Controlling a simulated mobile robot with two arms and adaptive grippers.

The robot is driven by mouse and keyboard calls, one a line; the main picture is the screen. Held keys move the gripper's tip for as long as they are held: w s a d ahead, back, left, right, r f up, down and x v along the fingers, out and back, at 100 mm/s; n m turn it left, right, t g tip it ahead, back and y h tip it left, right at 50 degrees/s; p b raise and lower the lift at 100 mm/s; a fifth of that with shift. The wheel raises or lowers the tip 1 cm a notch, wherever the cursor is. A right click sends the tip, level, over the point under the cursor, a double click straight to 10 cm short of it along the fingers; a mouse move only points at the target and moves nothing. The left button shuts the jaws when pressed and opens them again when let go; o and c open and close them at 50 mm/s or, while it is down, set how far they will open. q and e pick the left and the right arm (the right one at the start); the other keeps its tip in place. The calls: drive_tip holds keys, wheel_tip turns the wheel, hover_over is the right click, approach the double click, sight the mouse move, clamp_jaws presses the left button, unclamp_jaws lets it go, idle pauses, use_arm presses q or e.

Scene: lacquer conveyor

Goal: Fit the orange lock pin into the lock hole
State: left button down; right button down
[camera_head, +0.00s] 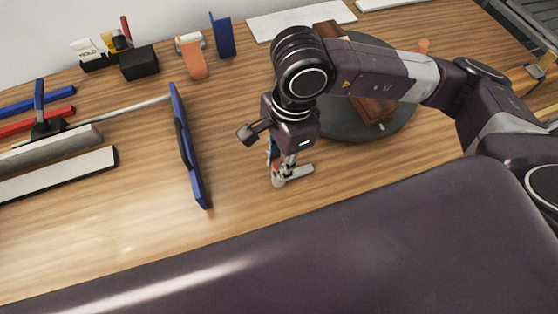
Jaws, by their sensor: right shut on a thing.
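My right gripper (284,172) points down over the wooden table, left of the dark round turntable (345,130). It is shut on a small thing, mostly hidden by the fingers. A sliver of orange (273,153) shows beside the fingers and looks like part of the orange lock pin, but its shape and tilt cannot be made out. A reddish-brown box (374,111) on the turntable is partly hidden behind my right arm. I cannot make out the lock hole. My left gripper is not in view.
A blue-edged upright panel (188,145) stands left of the gripper. Grey and white bars (60,172) lie at the far left. The table in front is clear.

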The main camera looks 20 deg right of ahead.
drive_tip(key=shift+f+b, duration=0.35)
drive_tip(key=c, duration=1.6)
unclamp_jaws()
drive_tip(key=shift+r, duration=0.1)
wheel_tip(320, 180, up, 12)
drive_tip(key=d, duration=0.1)
drive_tip(key=shift+d, duration=0.2)
drive_tip(key=shift+w, duration=0.1)
